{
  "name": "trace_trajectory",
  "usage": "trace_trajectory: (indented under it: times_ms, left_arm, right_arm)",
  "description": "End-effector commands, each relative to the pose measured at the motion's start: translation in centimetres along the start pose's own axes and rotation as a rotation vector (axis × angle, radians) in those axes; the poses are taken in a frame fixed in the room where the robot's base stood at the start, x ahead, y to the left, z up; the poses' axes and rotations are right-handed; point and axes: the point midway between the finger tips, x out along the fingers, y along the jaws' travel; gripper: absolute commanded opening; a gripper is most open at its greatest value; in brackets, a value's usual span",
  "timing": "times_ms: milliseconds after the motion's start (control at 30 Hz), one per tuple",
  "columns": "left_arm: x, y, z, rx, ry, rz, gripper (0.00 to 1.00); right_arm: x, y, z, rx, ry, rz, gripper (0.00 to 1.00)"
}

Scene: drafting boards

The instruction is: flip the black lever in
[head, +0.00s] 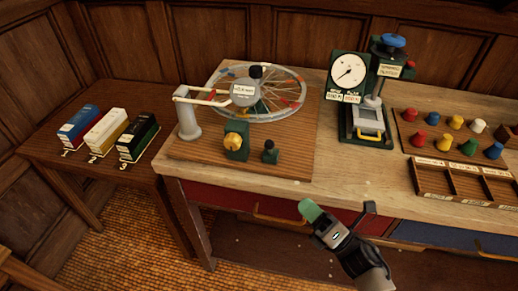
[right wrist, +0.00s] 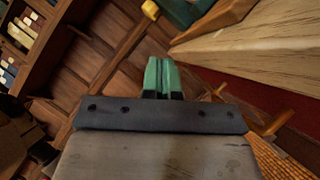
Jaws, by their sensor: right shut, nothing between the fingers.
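A small black-topped lever on a green base (head: 270,152) stands at the front right of the wooden drafting board (head: 200,152). It looks about upright; its exact tilt is too small to tell. A second black knob (head: 256,72) sits above the wheel's label. My right gripper (head: 310,210) is in front of the table's front edge, apart from the lever and nearer to me. Its green fingertips are together and empty in the right wrist view (right wrist: 163,75). The lever is not clearly seen there. My left gripper is not in view.
Beside the lever stands a green block with a yellow knob (head: 236,141). Behind are a spoked wheel (head: 292,98) and a grey post (head: 188,122). A dial press (head: 350,72), coloured pegs and a sorting tray (head: 425,180) are to the right. Bare tabletop (head: 345,170) lies right of the board.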

Motion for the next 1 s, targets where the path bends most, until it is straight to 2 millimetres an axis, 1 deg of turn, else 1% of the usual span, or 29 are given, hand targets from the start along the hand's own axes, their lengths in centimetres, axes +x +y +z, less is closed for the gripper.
trace_trajectory:
  times_ms: [133, 333, 467, 533, 667, 1000]
  left_arm:
    - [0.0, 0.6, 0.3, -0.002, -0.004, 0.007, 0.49]
    - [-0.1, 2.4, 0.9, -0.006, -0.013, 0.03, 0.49]
    - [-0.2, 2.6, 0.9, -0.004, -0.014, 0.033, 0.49]
    - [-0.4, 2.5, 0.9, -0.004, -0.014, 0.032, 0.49]
    - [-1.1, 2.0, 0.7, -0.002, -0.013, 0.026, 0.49]
    - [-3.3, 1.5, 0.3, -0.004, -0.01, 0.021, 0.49]
  right_arm:
    - [0.0, 0.1, 0.0, -0.005, 0.002, 0.002, 0.0]
    - [0.0, 0.1, 0.0, -0.004, 0.001, 0.002, 0.0]
    - [0.3, 0.1, 0.1, -0.003, 0.001, 0.003, 0.0]
    - [0.8, 0.2, 0.1, -0.003, 0.001, 0.004, 0.0]
    - [2.8, 0.4, 0.2, -0.002, -0.001, 0.005, 0.0]
    - [10.1, 0.4, 0.2, -0.001, 0.0, 0.004, 0.0]
